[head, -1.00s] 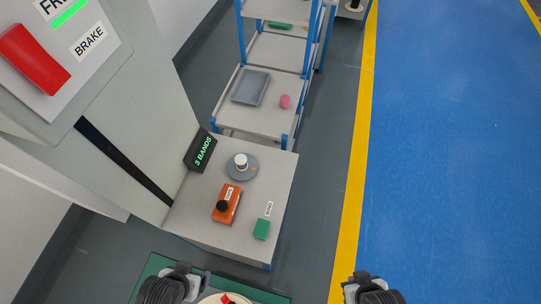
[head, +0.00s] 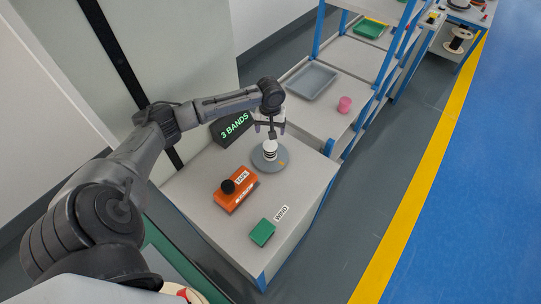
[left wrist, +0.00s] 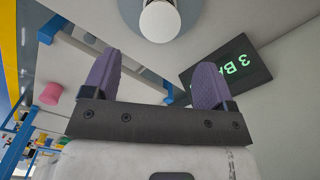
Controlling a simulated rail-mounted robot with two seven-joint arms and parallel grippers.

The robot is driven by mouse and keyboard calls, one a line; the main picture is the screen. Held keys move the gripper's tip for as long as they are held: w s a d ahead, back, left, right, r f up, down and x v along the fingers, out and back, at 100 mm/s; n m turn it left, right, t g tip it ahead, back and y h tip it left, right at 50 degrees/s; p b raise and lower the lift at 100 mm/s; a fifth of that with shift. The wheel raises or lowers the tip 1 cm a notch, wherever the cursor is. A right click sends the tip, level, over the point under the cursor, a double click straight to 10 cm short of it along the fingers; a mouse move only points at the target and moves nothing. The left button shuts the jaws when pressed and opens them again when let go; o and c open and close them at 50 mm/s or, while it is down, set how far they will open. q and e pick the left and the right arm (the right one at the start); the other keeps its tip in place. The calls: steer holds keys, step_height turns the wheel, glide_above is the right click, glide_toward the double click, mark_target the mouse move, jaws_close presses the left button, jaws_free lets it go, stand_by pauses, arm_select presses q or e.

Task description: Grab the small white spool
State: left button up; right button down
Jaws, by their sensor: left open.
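The small white spool (head: 270,152) stands upright on a round grey disc (head: 284,162) on the grey bench, with dark bands around it. Its white round end (left wrist: 160,21) shows at the top of the left wrist view. My left gripper (head: 270,128) is just above the spool in the head view, pointing down. In the left wrist view its two purple fingers (left wrist: 155,72) are spread apart with nothing between them, and the spool lies beyond the fingertips. My right gripper is out of view.
A "3 BANDS" display (head: 232,126) stands close behind the disc. An orange box with a black knob (head: 235,196) and a green block (head: 262,232) sit nearer on the bench. A shelf beyond holds a grey tray (head: 312,80) and pink cylinder (head: 345,104).

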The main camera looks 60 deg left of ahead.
mark_target(270, 145)
arm_select(q)
steer(key=f, duration=0.5)
steer(key=f+b, duration=0.1)
steer(key=f, duration=0.1)
steer(key=shift+a+f, duration=0.15)
steer(key=shift+a, duration=0.15)
steer(key=shift+d+f+b, duration=0.15)
steer(key=shift+f+b, duration=0.35)
steer(key=shift+f, duration=2.5)
steer(key=shift+c, duration=0.2)
steer(key=c, duration=0.7)
steer(key=shift+c, duration=0.9)
steer(key=shift+r, duration=0.15)
